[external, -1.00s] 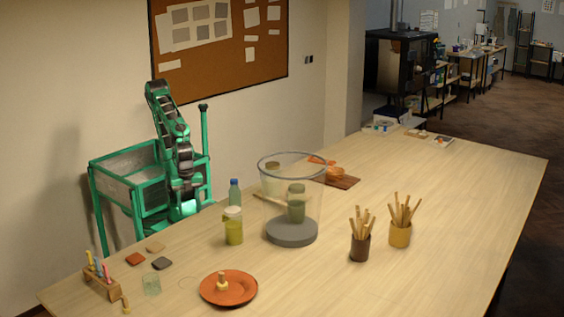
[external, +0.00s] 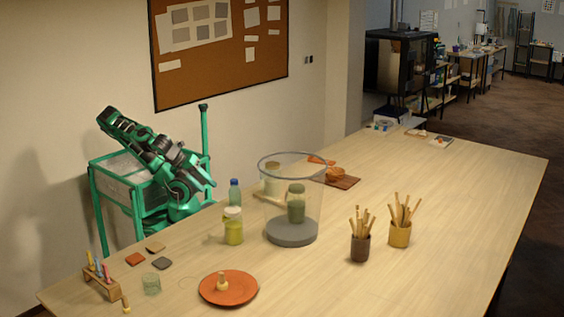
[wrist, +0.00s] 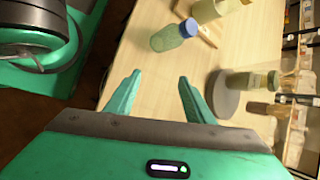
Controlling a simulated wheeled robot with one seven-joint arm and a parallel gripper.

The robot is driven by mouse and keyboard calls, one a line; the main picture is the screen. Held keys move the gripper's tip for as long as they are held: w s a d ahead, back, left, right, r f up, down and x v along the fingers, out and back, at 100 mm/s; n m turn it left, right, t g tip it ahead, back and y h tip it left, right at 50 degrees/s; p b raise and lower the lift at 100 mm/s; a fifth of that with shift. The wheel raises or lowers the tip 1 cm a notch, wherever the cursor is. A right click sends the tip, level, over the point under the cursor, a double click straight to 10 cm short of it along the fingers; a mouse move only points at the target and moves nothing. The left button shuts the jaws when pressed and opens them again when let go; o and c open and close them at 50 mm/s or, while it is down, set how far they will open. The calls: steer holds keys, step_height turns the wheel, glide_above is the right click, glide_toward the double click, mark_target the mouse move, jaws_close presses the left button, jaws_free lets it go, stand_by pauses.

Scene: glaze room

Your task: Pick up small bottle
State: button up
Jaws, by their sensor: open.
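Several vessels could be the small bottle. A clear bluish bottle with a blue cap (external: 235,192) stands upright near the table's wall-side edge; it also shows in the wrist view (wrist: 168,39), beyond my fingertips. A yellow-green bottle with a pale lid (external: 233,230) stands just in front of it in the external view. A tiny cork-coloured bottle or stopper (external: 222,282) sits on a red plate (external: 245,294). My gripper (wrist: 159,78) is open and empty, apart from the blue-capped bottle. I cannot make out its fingers in the external view.
A tall clear cylinder (external: 318,190) on a grey base encloses a green jar (external: 296,206), right of the bottles. Another jar (external: 271,184) stands behind or inside it. Two tool cups (external: 360,248) (external: 400,235) stand farther right. A green-framed cart (external: 93,205) is beside my arm.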

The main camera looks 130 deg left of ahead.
mark_target(233, 181)
steer(key=shift+w+a+f+m+g+y, duration=0.3)
steer(key=shift+w+a+m+y, duration=0.55)
steer(key=shift+a, duration=1.1)
steer(key=shift+w+a+f+m+g+y, duration=0.2)
steer(key=shift+w+a+m+g+y, duration=0.25)
steer(key=shift+a+m+y, duration=0.85)
steer(key=shift+w+a+f+m+g+y, duration=0.25)
steer(key=shift+w+a+m+y, duration=0.65)
steer(key=shift+a, duration=1.65)
steer(key=shift+s+n+y, duration=0.15)
steer(key=shift+n+y, duration=0.1)
steer(key=shift+n, duration=0.1)
steer(key=shift+c, duration=0.2)
jaws_close()
